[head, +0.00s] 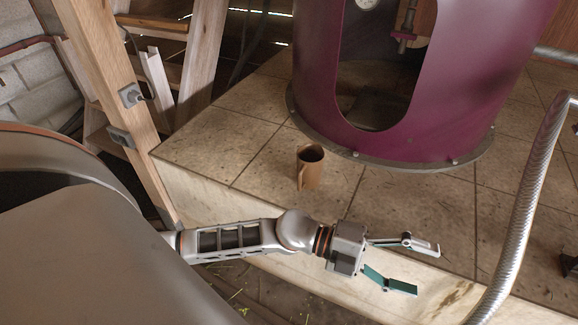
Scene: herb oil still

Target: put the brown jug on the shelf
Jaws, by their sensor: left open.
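The brown jug (312,173) stands upright on the tiled platform, in front of the purple still. Its opening faces up and its handle is on the left side. My left gripper (428,270) is open and empty, over the front edge of the platform, to the right of the jug and nearer to me. It does not touch the jug. My right gripper is not in view. I cannot make out a shelf for certain in this view.
The purple still (465,85) with a large opening stands behind the jug. A ribbed metal hose (522,215) curves down at the right. A wooden frame (100,75) stands at the left. The tiled platform (225,135) is bare left of the jug.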

